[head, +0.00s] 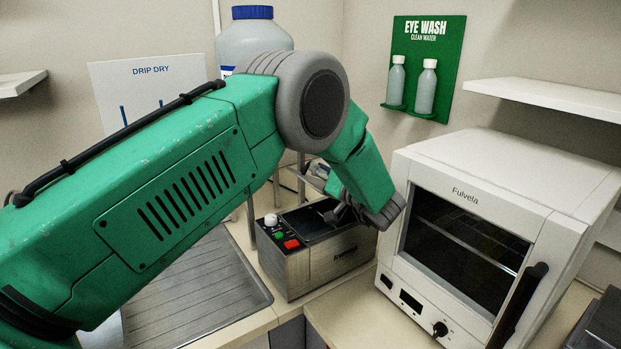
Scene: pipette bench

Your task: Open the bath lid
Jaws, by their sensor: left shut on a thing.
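The bath (330,270) is a metal box with a dark front label, standing on the counter between the sink and the oven. Red, green and white controls sit at its left end. Its dark lid (303,224) looks to lie about flat on top, and my forearm and wrist hide part of it. My left gripper (337,214) is low over the lid, shut on what looks like the lid's handle. The handle itself is mostly hidden by the fingers. My right gripper is not in view.
A white oven (470,215) stands close on the right of the bath. A steel draining board (215,290) lies to the left. A large bottle with a blue cap (252,12) stands behind my arm. A green eye wash board (428,68) hangs on the wall.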

